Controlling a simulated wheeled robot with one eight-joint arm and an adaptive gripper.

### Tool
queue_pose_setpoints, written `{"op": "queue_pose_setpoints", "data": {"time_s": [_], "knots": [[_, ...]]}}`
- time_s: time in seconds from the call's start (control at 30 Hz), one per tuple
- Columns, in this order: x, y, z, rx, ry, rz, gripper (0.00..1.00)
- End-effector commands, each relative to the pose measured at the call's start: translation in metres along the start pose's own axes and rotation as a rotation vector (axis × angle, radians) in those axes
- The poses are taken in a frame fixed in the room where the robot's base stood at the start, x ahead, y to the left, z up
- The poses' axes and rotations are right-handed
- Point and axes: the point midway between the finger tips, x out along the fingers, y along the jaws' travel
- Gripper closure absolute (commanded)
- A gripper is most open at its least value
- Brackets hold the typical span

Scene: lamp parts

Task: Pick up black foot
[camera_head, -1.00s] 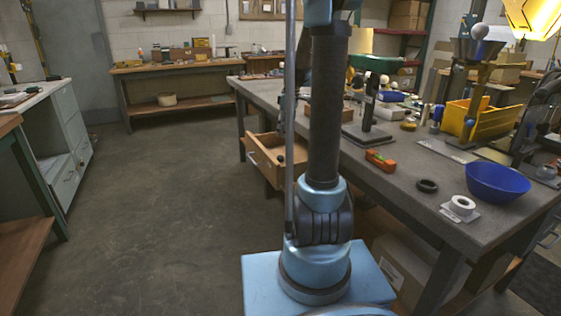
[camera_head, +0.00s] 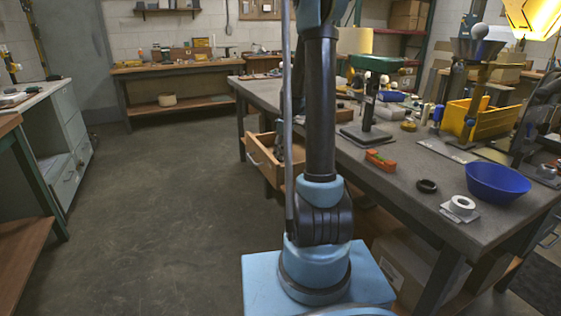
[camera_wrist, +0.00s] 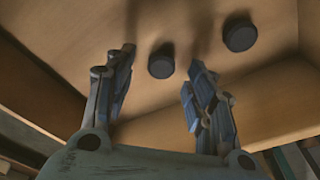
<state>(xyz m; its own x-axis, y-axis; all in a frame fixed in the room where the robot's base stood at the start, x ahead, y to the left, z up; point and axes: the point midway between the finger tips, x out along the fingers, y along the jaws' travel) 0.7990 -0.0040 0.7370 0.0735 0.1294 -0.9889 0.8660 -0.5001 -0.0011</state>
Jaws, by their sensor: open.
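Two black feet, small dark round pieces, lie on the wooden floor of a drawer in the wrist view. One black foot (camera_wrist: 161,62) shows between my fingertips in the picture, nearer the left-right middle. The other black foot (camera_wrist: 239,34) lies to the right, beyond the right finger. My gripper (camera_wrist: 162,72) is open, with a finger on either side of the nearer foot's place in view and nothing held. I cannot tell how far above the foot the fingertips are. In the head view my arm hides most of the drawer's inside.
The open wooden drawer (camera_head: 263,164) juts from the grey workbench (camera_head: 400,160); its walls stand close around my gripper. The floor at left is clear.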

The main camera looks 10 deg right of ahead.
Motion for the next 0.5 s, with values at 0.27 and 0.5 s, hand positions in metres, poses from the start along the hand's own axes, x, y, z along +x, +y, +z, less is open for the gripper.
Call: {"op": "queue_pose_setpoints", "data": {"time_s": [0.27,0.5], "knots": [[0.020,0.000,0.000,-0.001,0.000,0.000,0.50],[0.021,0.000,0.000,0.000,0.000,0.000,0.52]]}}
